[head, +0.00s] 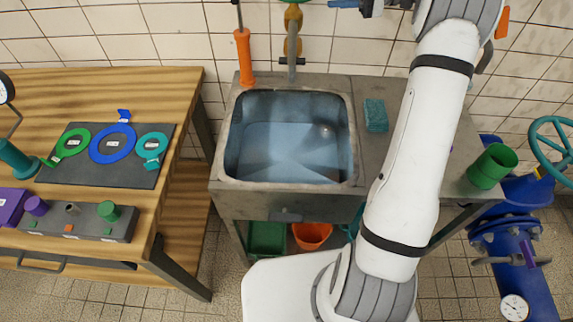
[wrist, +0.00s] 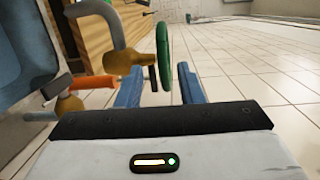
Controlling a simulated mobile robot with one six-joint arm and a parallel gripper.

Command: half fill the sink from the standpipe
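The grey metal sink (head: 222,150) stands against the tiled wall. Its basin looks bluish; I cannot tell surely whether that is water or how deep. A brass standpipe (head: 293,20) with a grey spout (head: 291,68) rises behind it, and I make out no stream. A green handwheel (wrist: 163,55) shows almost edge-on in the wrist view, beside the brass valve body (wrist: 136,60); only its edge shows at the head view's top. My gripper (wrist: 160,90) is open, its blue fingers apart, facing the wheel. In the head view a gap separates fingers and wheel.
An orange-handled tool (head: 244,58) stands at the sink's back left corner. A teal sponge (head: 375,115) and a green cup (head: 492,166) are on the right drainboard. A wooden bench (head: 180,95) is left; blue pipework (head: 520,240) with a teal wheel is right.

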